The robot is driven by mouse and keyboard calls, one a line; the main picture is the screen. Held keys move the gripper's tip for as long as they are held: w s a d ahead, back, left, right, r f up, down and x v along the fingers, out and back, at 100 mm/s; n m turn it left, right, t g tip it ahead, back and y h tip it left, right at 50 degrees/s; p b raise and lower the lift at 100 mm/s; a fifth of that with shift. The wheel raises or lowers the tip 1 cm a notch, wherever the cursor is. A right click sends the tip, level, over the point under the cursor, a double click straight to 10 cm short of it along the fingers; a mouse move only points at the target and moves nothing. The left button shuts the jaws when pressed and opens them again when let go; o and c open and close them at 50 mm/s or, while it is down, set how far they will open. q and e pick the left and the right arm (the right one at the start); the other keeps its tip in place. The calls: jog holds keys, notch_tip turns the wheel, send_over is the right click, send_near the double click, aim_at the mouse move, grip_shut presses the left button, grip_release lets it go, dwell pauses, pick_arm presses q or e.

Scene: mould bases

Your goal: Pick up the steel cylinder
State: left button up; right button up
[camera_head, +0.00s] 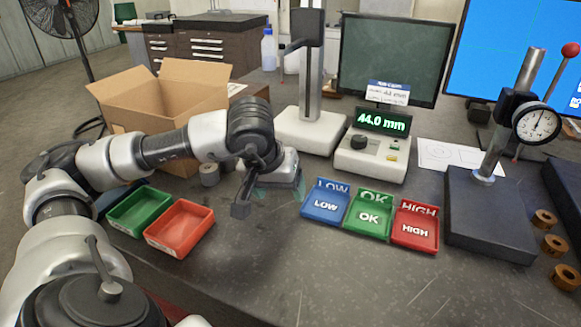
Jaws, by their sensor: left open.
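A short grey steel cylinder (209,175) stands on the dark bench top, just in front of the cardboard box and below my left forearm. My left gripper (268,200) is open, pointing down over the bench to the right of the cylinder and a little nearer the front. Nothing shows between its fingers, and it is apart from the cylinder. My right gripper is not in view.
An open cardboard box (137,118) stands behind my left arm. Green (139,211) and red (180,228) trays lie at front left. LOW (325,202), OK (368,214) and HIGH (415,227) trays sit right of the gripper. A gauge display (383,122) reads 44.0 mm. Front-middle bench is clear.

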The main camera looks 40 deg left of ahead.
pick_arm(q)
jog(key=a+y, duration=0.1)
jog(key=a, duration=0.2)
jog(key=shift+w+a+r+y, duration=0.1)
jog(key=shift+a+y, duration=0.15)
jog(key=shift+y, duration=0.15)
jog(key=w+a, duration=0.1)
jog(key=w, duration=0.1)
jog(key=w+a, duration=0.1)
jog(key=w+p, duration=0.1)
jog(key=w, duration=0.1)
jog(key=shift+w+a+r, duration=0.1)
jog(key=shift+w+a, duration=0.2)
jog(key=shift+a, duration=0.1)
jog(key=w, duration=0.1)
jog(key=w+a, duration=0.1)
jog(key=w, duration=0.1)
jog(key=w+a+p, duration=0.1)
jog(key=w, duration=0.1)
jog(key=shift+a, duration=0.25)
jog(key=shift+w+a+f, duration=0.1)
jog(key=shift+f, duration=0.55)
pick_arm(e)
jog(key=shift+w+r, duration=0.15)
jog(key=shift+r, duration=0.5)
pick_arm(q)
jog(key=c, duration=1.2)
jog(key=shift+r, duration=0.1)
grip_shut()
jog(key=shift+r, duration=0.1)
